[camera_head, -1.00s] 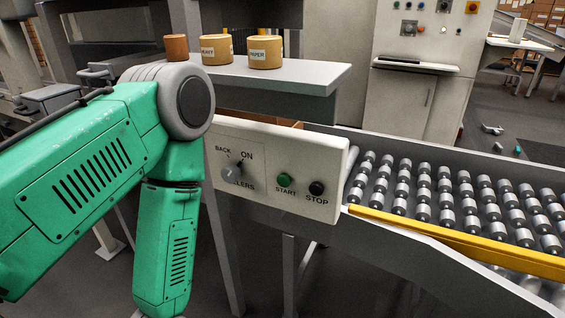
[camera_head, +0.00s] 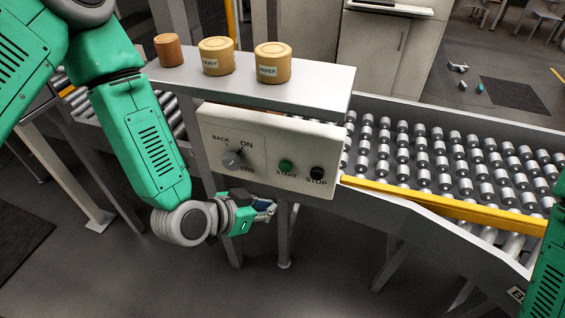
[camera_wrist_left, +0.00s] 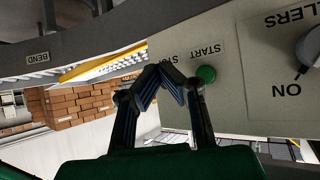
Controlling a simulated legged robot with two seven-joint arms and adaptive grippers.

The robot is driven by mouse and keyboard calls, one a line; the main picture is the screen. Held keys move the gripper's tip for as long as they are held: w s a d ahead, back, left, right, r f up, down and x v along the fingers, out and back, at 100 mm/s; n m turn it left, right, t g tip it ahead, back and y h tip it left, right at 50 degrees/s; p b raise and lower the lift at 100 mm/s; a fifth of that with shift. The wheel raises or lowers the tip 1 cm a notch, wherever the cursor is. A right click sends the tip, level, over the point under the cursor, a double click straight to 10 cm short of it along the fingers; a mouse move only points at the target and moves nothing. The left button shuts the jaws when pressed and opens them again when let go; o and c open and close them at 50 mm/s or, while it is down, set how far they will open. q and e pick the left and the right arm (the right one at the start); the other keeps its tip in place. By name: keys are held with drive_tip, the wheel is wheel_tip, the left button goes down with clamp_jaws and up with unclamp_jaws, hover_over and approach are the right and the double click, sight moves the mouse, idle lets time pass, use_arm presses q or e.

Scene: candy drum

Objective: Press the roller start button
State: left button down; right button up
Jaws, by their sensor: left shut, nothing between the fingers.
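The green start button (camera_head: 286,167) sits on a white control panel (camera_head: 225,124), above the word START and left of the black stop button (camera_head: 317,172). A selector knob (camera_head: 232,160) is at the panel's left. My left gripper (camera_head: 270,208) is below and a little left of the start button, apart from the panel in the head view. In the left wrist view the green button (camera_wrist_left: 206,74) shows just right of the fingertips (camera_wrist_left: 165,70), which are together with nothing between them. The stop button is hidden there behind the fingers. My right gripper is out of view.
A shelf (camera_head: 325,85) above the panel holds several round wooden containers, one marked PAPER (camera_head: 272,64). A roller conveyor (camera_head: 440,160) with a yellow rail (camera_head: 420,198) lies to the right. Part of my right arm shows at the right edge. Open floor lies below the panel.

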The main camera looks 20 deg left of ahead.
sight(285, 167)
use_arm(q)
drive_tip(key=w+b, duration=0.1)
drive_tip(key=w, duration=0.7)
drive_tip(key=shift+w, duration=0.35)
drive_tip(key=shift+d, duration=0.25)
drive_tip(key=shift+a, duration=0.1)
idle(0.4)
drive_tip(key=shift+w, duration=0.15)
idle(0.5)
drive_tip(key=shift+w, duration=0.25)
